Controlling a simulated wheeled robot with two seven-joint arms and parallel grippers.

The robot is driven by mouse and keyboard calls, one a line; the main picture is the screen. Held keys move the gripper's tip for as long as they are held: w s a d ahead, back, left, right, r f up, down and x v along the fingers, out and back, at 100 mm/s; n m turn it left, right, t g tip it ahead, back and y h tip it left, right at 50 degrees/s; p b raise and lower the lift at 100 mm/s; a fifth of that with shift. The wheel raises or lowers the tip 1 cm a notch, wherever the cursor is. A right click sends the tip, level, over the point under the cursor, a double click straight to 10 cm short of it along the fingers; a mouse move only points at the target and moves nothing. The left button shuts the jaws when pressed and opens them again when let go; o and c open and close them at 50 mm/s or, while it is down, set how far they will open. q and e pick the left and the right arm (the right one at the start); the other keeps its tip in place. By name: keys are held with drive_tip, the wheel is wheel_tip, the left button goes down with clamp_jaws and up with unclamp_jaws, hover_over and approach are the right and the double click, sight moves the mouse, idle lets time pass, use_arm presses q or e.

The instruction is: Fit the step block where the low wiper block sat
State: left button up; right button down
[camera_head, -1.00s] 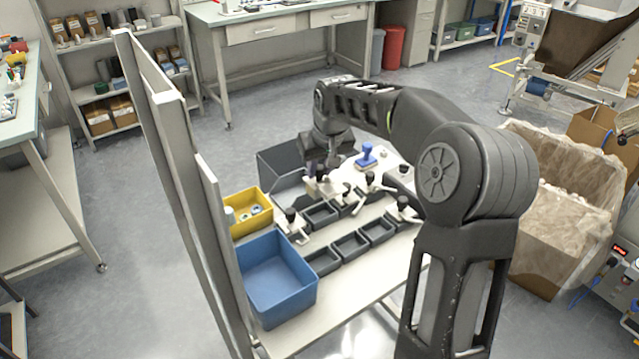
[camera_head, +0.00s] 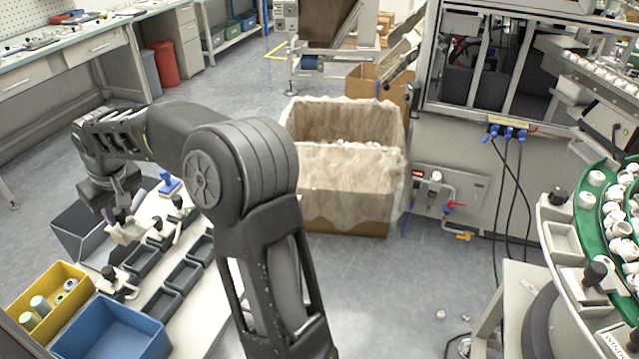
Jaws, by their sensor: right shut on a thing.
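My right gripper (camera_head: 118,212) reaches down over the white worktable (camera_head: 190,335), at the left. It is shut on a pale block (camera_head: 124,231) with a dark knob; the arm and fingers partly hide it, and I cannot tell for sure that it is the step block. The curved machine (camera_head: 545,300) at the right has a green track with white caps. A pale rectangular frame (camera_head: 563,242) and a pale block with a black knob (camera_head: 594,273) sit at its near edge. I cannot pick out the low wiper block or its former seat. My left gripper is out of view.
Several black trays (camera_head: 160,303) lie on the worktable. A yellow bin (camera_head: 45,280), a blue bin (camera_head: 110,330) and a grey bin (camera_head: 75,235) stand around it. A lined carton (camera_head: 345,215) stands mid-floor. Open floor lies between worktable and machine.

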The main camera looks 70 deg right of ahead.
drive_tip(key=shift+r, duration=0.1)
idle(0.4)
use_arm(q)
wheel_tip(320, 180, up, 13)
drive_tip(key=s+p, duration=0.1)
drive_tip(key=p, duration=1.3)
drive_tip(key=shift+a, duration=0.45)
use_arm(e)
drive_tip(key=a+r+n, duration=0.1)
drive_tip(key=a+r, duration=0.2)
drive_tip(key=a, duration=0.4)
drive_tip(key=a+r+n, duration=0.1)
drive_tip(key=a+r, duration=0.2)
drive_tip(key=a, duration=0.5)
drive_tip(key=a+r+n+y, duration=0.1)
drive_tip(key=a+r, duration=0.2)
drive_tip(key=a, duration=0.5)
drive_tip(key=shift+r, duration=0.2)
drive_tip(key=shift+a, duration=0.1)
